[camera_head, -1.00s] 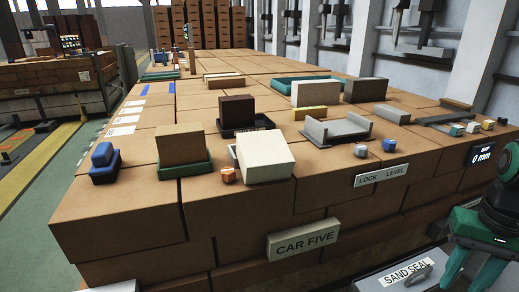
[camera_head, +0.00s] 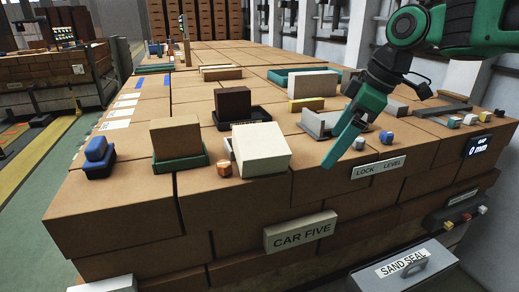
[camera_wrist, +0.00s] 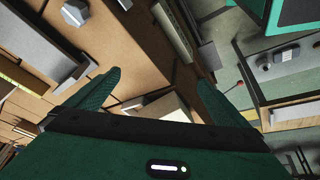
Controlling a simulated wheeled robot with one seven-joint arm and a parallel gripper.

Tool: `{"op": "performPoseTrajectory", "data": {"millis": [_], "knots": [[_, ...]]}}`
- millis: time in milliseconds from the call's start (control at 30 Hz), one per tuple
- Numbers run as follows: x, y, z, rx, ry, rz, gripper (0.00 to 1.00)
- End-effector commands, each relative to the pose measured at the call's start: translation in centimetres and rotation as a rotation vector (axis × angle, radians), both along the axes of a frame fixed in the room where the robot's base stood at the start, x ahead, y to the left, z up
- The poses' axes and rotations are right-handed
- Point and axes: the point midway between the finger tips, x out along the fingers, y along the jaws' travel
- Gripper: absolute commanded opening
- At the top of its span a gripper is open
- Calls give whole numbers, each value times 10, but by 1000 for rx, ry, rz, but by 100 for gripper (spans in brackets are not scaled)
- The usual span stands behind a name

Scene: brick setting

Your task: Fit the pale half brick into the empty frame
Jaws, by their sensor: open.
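The pale half brick (camera_head: 261,150) sits near the front edge of the brick stack in the head view, its top slanting. An empty grey frame (camera_head: 312,124) with raised ends lies behind it to the right, partly hidden by my gripper. My gripper (camera_head: 330,163) is open and empty, pointing down and left in front of the frame, right of the pale brick and apart from it. In the wrist view both fingers of my gripper (camera_wrist: 150,90) are spread. A grey frame (camera_wrist: 38,50) shows at left there. A pale shape lies between the fingers; I cannot tell what it is.
A brown block in a green tray (camera_head: 181,162) and a dark block in a black tray (camera_head: 258,118) stand to the left. A small orange piece (camera_head: 224,169) lies beside the pale brick. Small blue and grey pieces (camera_head: 386,137) lie right of my gripper.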

Motion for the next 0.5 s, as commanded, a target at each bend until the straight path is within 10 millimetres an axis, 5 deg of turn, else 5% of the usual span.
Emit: {"op": "performPoseTrajectory", "data": {"millis": [100,200,367,500], "knots": [[17,62,31,-12,-113,333,100],[20,96,48,-22,-182,526,100],[20,122,58,-28,-236,673,100],[22,132,44,-28,-241,692,100]]}}
